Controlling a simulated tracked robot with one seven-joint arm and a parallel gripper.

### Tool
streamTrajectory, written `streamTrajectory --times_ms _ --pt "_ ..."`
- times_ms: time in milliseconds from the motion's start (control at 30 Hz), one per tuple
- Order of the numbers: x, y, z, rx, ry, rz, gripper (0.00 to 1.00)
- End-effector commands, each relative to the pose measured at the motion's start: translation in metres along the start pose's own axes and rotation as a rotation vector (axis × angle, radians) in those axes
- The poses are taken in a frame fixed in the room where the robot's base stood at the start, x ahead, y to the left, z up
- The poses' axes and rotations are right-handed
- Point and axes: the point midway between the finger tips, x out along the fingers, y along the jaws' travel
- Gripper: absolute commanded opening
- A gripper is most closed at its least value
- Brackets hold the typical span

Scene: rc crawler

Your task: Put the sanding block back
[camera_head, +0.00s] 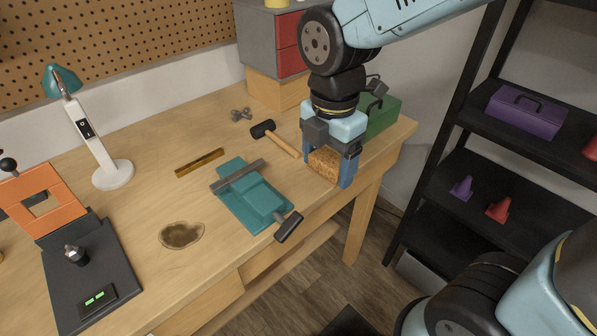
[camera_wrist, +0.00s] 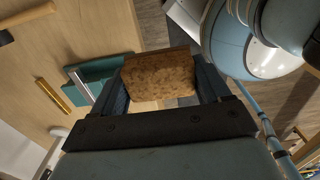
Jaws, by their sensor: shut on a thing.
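The sanding block (camera_head: 325,164) is a brown, speckled block at the right front part of the workbench. My gripper (camera_head: 331,170) is shut on it, with one finger on each side. In the wrist view the block (camera_wrist: 160,78) sits between the two dark blue fingers of my gripper (camera_wrist: 163,85). The head view does not clearly show whether the block touches the bench top or hangs just above it. The wooden workbench (camera_head: 150,200) lies beneath. No marked place for the block can be made out.
A teal vise (camera_head: 250,193) and a mallet (camera_head: 277,137) lie left of my gripper. A green box (camera_head: 382,116) stands close behind it. A dark stain (camera_head: 181,235), a brass bar (camera_head: 200,161) and a lamp (camera_head: 112,172) are further left. A black shelf (camera_head: 470,190) stands right.

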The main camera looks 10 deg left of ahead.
Motion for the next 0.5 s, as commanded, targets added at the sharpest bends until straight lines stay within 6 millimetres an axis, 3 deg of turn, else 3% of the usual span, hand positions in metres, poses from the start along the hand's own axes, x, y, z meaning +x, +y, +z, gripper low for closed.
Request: streamTrajectory --times_ms 233,500 --pt "0.003 0.006 0.004 0.006 0.0 -0.002 0.48" --pt "0.02 0.042 0.017 0.009 0.001 -0.003 0.48"
